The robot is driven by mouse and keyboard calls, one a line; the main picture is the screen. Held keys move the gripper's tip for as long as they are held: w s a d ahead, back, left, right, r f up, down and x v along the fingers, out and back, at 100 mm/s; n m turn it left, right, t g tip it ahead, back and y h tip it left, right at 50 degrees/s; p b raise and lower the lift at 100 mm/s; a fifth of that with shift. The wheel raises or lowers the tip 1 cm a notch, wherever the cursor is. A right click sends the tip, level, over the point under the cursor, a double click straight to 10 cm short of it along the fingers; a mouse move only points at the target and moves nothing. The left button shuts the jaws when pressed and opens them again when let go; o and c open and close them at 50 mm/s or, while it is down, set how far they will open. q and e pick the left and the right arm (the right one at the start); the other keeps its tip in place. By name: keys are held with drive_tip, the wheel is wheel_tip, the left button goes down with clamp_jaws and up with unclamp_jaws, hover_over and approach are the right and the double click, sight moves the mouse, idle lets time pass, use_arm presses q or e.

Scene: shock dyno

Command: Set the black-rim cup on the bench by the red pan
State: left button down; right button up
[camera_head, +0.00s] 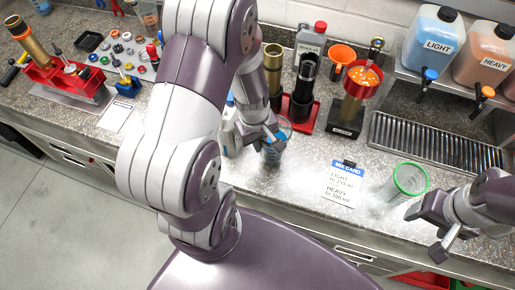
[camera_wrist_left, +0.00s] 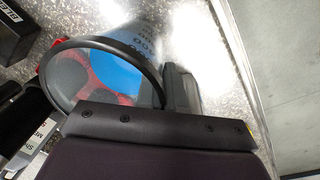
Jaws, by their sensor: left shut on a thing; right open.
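The black-rim cup (camera_head: 275,154) is clear, with blue at its lower part, and is partly hidden by my left gripper (camera_head: 267,142), which is shut on it. In the left wrist view the cup (camera_wrist_left: 143,51) shows its round black rim and a blue patch with dark lettering. I cannot tell whether its base touches the bench (camera_head: 262,187). The red pan (camera_head: 310,128) lies just behind and right of the cup, with dark cylinders standing in it. My right gripper (camera_head: 427,232) is open and empty at the right, below the green-rim cup.
The green-rim cup (camera_head: 405,181) stands on the bench at right. A mix card (camera_head: 343,184) lies between the cups. A drip grille (camera_head: 435,145) lies under the LIGHT and HEAVY jugs.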

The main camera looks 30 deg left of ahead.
use_arm(q)
drive_tip(key=f, duration=0.3)
drive_tip(key=shift+s+a+f, duration=0.1)
drive_tip(key=shift+s+f, duration=0.2)
drive_tip(key=shift+s, duration=0.05)
drive_tip(key=shift+w+f+b, duration=0.1)
drive_tip(key=shift+f+b, duration=0.2)
drive_tip(key=shift+a+f, duration=0.1)
drive_tip(key=shift+f, duration=0.15)
drive_tip(key=c, duration=1.3)
unclamp_jaws()
drive_tip(key=shift+o, duration=0.2)
